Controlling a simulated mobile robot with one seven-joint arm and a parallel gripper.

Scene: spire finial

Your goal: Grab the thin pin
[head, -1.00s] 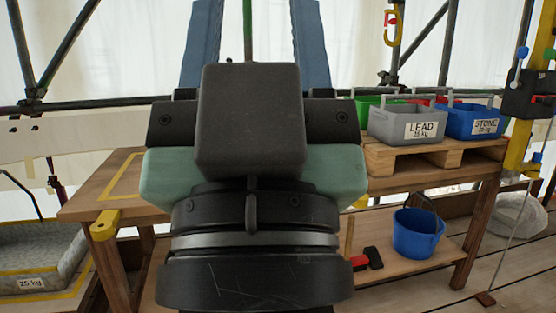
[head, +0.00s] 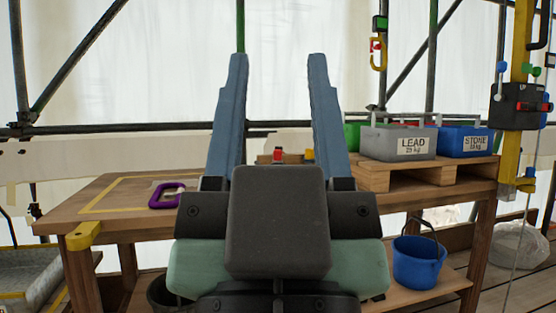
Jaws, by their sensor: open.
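My gripper (head: 279,70) stands in the middle of the head view with its two long blue fingers pointing up and spread wide apart. Nothing is between the fingertips. I cannot make out a thin pin for certain. Beyond the fingers, at the back of the wooden workbench (head: 120,205), a small red item (head: 277,155) and a small yellow item (head: 309,155) show in the gap. My gripper's body hides part of the bench top.
A purple ring-shaped item (head: 165,196) lies on the bench, left of my gripper. A grey LEAD box (head: 398,143) and a blue STONE box (head: 464,142) stand on a pallet (head: 425,172) at right. A blue bucket (head: 418,262) stands on the lower shelf. Scaffold poles cross behind.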

